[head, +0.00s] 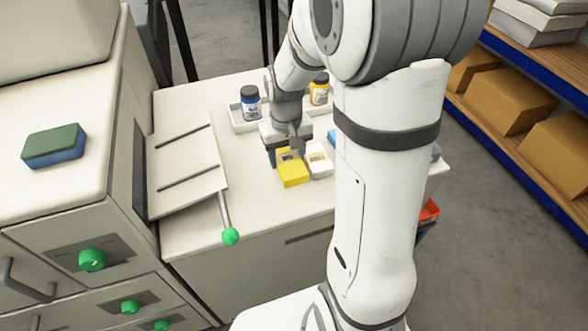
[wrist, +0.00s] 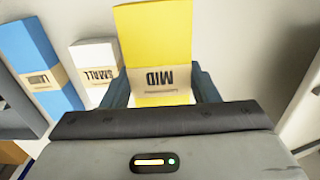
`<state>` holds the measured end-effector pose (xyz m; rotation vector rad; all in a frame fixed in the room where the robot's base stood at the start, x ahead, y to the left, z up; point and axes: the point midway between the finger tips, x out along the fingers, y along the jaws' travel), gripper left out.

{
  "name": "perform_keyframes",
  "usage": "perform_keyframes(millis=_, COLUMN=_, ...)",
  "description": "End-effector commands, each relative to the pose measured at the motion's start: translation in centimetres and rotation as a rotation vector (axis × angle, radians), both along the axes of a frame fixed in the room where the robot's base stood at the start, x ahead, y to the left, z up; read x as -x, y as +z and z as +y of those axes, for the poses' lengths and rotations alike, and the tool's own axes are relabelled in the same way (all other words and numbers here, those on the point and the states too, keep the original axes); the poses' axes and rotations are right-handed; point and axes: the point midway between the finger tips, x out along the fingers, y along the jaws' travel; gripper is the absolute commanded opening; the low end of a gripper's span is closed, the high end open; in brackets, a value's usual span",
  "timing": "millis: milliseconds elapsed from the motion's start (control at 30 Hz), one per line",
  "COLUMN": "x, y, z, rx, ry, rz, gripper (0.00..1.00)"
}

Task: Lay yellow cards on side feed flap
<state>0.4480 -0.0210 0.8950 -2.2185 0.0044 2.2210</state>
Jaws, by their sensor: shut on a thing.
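The yellow card pack (head: 292,174) has a tan band; in the wrist view the yellow pack (wrist: 155,35) reads MID. My gripper (head: 285,154) is over the counter and shut on this pack. In the wrist view the pack stands between the two dark fingers of my gripper (wrist: 162,90). I cannot tell whether the pack touches the counter. The side feed flap (head: 182,170) is a pale tilted panel with two dark rails, left of my gripper on the machine's side. Nothing lies on it.
A white pack (head: 319,163) marked SMALL and a blue pack (wrist: 38,65) are beside the yellow one. A tray (head: 238,121) with bottles is behind. A green-knobbed lever (head: 230,236) sticks out by the flap. The counter (head: 272,212) is clear in front.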

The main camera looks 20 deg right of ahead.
Motion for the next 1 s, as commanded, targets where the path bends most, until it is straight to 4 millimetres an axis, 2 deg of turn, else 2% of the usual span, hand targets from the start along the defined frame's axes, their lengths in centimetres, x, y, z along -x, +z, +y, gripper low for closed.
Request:
perform_keyframes(millis=67, x=0.1, y=-1.3, z=0.0, rx=0.0, ry=0.0, rz=0.004, gripper=0.26)
perform_keyframes(millis=267, x=0.0, y=-2.8, z=0.0, rx=0.0, ry=0.001, rz=0.001, gripper=0.26)
perform_keyframes(millis=500, x=0.0, y=-5.9, z=0.1, rx=0.0, ry=0.001, rz=0.002, gripper=0.26)
perform_keyframes(millis=867, x=0.0, y=-6.4, z=0.1, rx=0.0, ry=0.002, rz=-0.001, gripper=0.26)
perform_keyframes(millis=900, x=0.0, y=-6.2, z=0.1, rx=0.0, ry=0.002, rz=-0.001, gripper=0.58)
perform_keyframes(millis=1000, x=0.0, y=-6.2, z=0.1, rx=0.0, ry=0.002, rz=-0.001, gripper=0.66)
